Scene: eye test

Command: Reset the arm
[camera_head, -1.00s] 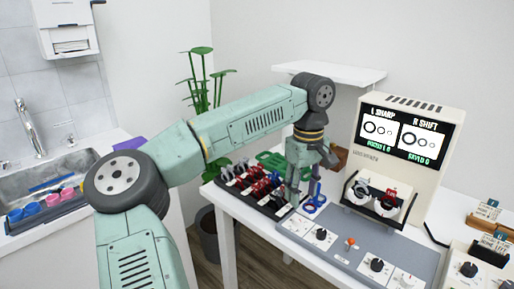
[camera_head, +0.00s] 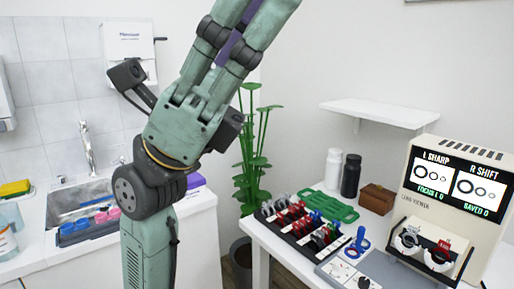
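My arm rises up the left-middle of the head view, close to the camera. My gripper (camera_head: 234,42) points up and to the right, and its fingertips run out past the top edge. A purple strip shows between its fingers; I cannot tell whether it is part of the gripper or something held. The gripper is well above and left of the table, apart from everything on it. The lens viewer (camera_head: 457,205) stands at the right, its screen reading "L SHARP" and "R SHIFT". A black rack (camera_head: 292,236) of red, grey, blue and green pieces stands on the table.
A green tray (camera_head: 327,206), white bottle (camera_head: 333,172), black bottle (camera_head: 350,176) and brown box (camera_head: 377,199) stand behind the rack. A shelf (camera_head: 380,113) juts above. A plant (camera_head: 252,150) and sink (camera_head: 85,192) lie behind my arm.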

